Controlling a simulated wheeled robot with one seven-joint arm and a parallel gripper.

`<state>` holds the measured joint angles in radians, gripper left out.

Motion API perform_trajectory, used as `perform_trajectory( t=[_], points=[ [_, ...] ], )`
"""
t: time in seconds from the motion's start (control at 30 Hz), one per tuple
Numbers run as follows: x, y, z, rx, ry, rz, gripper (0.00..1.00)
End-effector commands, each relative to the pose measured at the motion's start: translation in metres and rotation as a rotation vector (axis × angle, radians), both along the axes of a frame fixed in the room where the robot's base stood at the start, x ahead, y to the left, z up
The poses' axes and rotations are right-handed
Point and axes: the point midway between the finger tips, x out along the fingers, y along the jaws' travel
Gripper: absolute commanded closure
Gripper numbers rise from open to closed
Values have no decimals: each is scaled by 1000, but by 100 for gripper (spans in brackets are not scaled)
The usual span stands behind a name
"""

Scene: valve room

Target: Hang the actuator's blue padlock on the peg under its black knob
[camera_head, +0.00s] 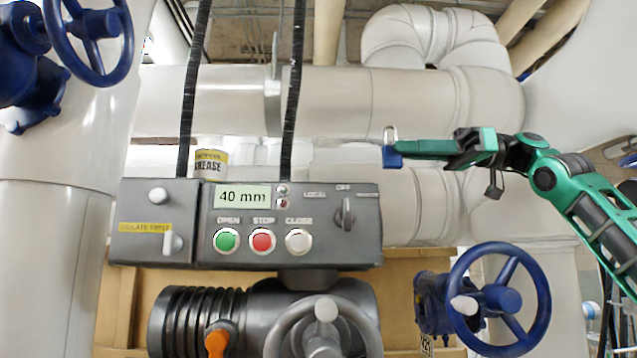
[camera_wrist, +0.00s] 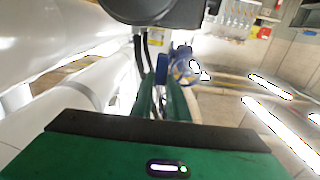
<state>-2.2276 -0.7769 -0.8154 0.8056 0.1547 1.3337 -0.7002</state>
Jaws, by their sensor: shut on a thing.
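My gripper (camera_head: 400,151) is right of the grey actuator box (camera_head: 300,255) and higher than its black knob (camera_head: 346,213). It is shut on the blue padlock (camera_head: 392,160), whose silver shackle (camera_head: 391,134) stands upright above the fingers. The padlock is in the air, apart from the box. The black knob is at the box's right end, by the words LOCAL and OFF. I cannot make out a peg under it. In the wrist view the green fingers (camera_wrist: 162,100) point away from me, and a small blue patch between their tips seems to be the padlock.
Left of the knob are green, red and white buttons (camera_head: 262,241) and a display reading 40 mm. Black cables (camera_head: 293,80) rise behind the box. A grease can (camera_head: 210,163) stands behind it. A blue handwheel (camera_head: 498,300) is below my arm. Large white pipes (camera_head: 420,100) run behind.

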Motion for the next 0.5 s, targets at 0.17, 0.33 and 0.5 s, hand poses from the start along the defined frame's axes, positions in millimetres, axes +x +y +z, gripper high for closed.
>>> perform_trajectory(
  t=[0.17,0.33,0.5],
  points=[
    [0,44,-1,-3,1,5,100],
    [1,84,0,-3,0,5,100],
    [2,115,0,-2,1,4,100]
  ],
)
